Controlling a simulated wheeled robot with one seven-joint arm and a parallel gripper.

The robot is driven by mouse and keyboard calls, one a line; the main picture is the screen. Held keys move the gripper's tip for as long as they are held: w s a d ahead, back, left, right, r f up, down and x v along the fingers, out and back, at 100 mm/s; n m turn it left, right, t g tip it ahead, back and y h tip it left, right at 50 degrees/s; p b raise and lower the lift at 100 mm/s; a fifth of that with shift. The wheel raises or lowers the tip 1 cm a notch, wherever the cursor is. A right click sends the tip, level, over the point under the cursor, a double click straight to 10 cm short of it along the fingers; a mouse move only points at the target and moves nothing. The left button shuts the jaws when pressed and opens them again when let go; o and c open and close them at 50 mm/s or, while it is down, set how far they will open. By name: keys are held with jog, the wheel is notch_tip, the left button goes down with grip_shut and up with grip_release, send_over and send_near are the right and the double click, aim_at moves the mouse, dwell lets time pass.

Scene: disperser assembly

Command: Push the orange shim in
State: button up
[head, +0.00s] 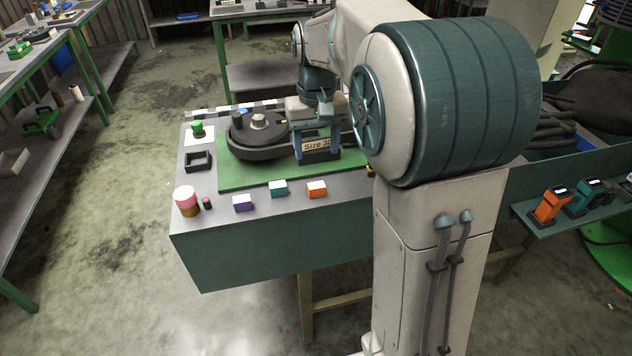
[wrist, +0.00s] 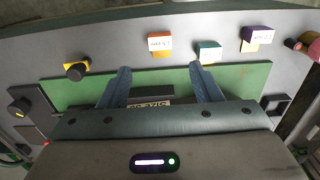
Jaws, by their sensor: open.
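The orange shim (head: 316,189) is a small block with a white label on top. It sits on the grey table in front of the green mat, rightmost of three similar blocks in the head view. In the wrist view the orange shim (wrist: 160,43) lies beyond the fingertips, roughly centred between them. My gripper (head: 318,157) is open and points down over the right part of the mat. In the wrist view my gripper (wrist: 160,70) has its two blue fingers wide apart with no object held. A round black disperser assembly (head: 250,148) stands on the mat, left of my gripper.
A teal block (head: 279,188) and a purple block (head: 242,203) sit left of the orange one. A plate labelled "Size 30" (head: 317,145) shows between the fingers. The green mat (head: 235,178) has bare room in front. A pink-topped jar (head: 186,200) stands at the left corner.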

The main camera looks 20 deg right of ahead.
aim_at(316, 185)
notch_tip(316, 185, down, 11)
jog(key=shift+r, duration=0.1)
dwell(0.3)
